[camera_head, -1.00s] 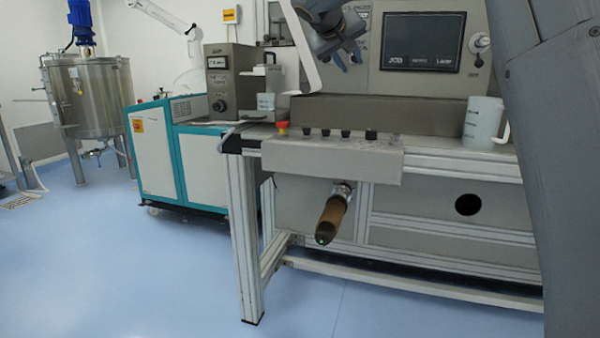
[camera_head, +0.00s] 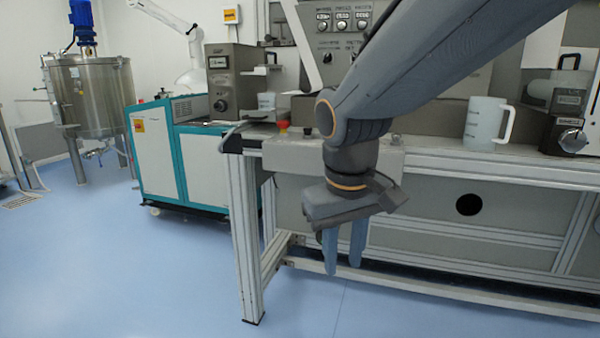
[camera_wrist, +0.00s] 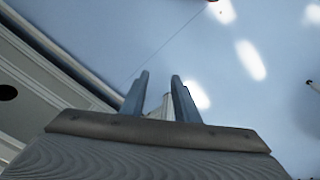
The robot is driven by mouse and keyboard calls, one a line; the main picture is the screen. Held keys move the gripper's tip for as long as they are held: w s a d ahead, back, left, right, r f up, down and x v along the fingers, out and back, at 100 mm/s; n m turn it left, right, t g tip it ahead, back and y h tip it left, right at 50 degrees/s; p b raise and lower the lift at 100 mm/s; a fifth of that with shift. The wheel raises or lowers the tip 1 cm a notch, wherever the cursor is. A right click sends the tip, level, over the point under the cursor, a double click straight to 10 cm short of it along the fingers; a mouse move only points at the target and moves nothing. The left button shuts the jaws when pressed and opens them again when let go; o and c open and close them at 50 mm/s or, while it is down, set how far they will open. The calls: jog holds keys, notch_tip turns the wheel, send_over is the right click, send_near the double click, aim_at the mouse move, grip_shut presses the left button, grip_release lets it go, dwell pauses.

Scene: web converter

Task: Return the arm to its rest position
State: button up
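My gripper (camera_head: 345,264) hangs in front of the bench, fingers pointing down, below the bench's front panel. Its two blue-grey fingers are apart, with a clear gap between them. In the wrist view my gripper (camera_wrist: 159,80) also shows its fingers apart, with blue floor beyond the tips. A pale strip shows between the fingers there; I cannot tell what it is. No held object shows in the head view. My arm reaches in from the upper right and bends down at the wrist. The brown cylinder under the panel is hidden behind my gripper.
The bench's front leg (camera_head: 245,240) and lower rail (camera_head: 470,283) are near my gripper. A red button (camera_head: 282,126) and a white mug (camera_head: 486,124) are on the bench. A teal-and-white cabinet (camera_head: 157,160) and steel tank (camera_head: 92,95) stand left. Blue floor (camera_head: 150,275) is clear in front.

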jog(key=s+f+g+y, duration=0.15)
jog(key=s+f, duration=0.45)
jog(key=s, duration=0.6)
jog(key=d+r+m+h+p, duration=0.1)
jog(key=d+r+m+p, duration=0.3)
jog(key=d+r+p, duration=0.8)
notch_tip(320, 180, up, 3)
jog(key=p, duration=1)
jog(key=shift+s, duration=0.15)
jog(key=shift+s+f+g, duration=0.1)
jog(key=shift+g, duration=0.15)
